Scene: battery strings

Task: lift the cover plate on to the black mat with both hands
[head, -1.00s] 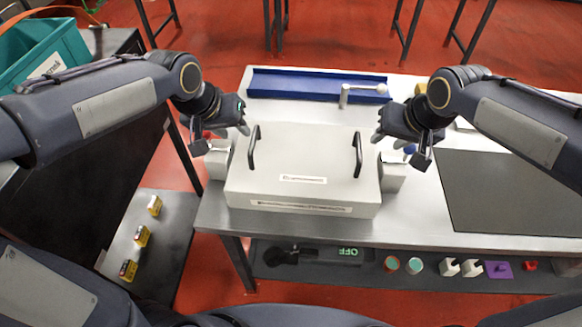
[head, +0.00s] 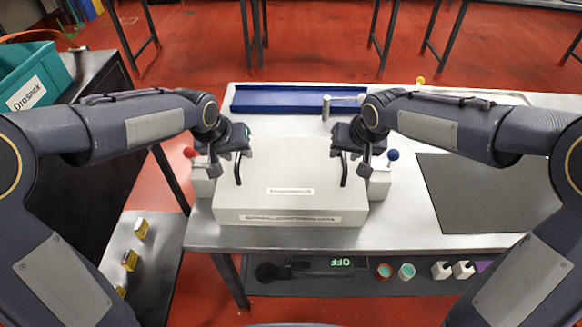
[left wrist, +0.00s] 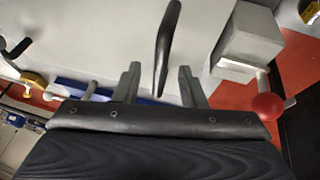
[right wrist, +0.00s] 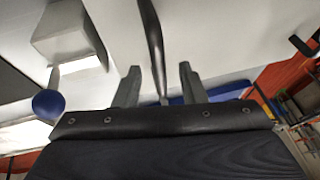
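The cover plate (head: 290,168) is a pale grey lid lying on a box on the steel table, with a black handle at each side. The left handle (head: 238,170) also shows in the left wrist view (left wrist: 167,45); the right handle (head: 345,172) shows in the right wrist view (right wrist: 151,40). My left gripper (head: 240,152) is open over the left handle, which shows between its fingers with gaps. My right gripper (head: 346,152) is open over the right handle in the same way. The black mat (head: 490,190) lies bare on the table to the right.
Blocks with a red ball (head: 190,152) and a blue ball (head: 393,154) stand beside the box. A lower shelf holds small parts and a display. The table between box and mat is mostly clear.

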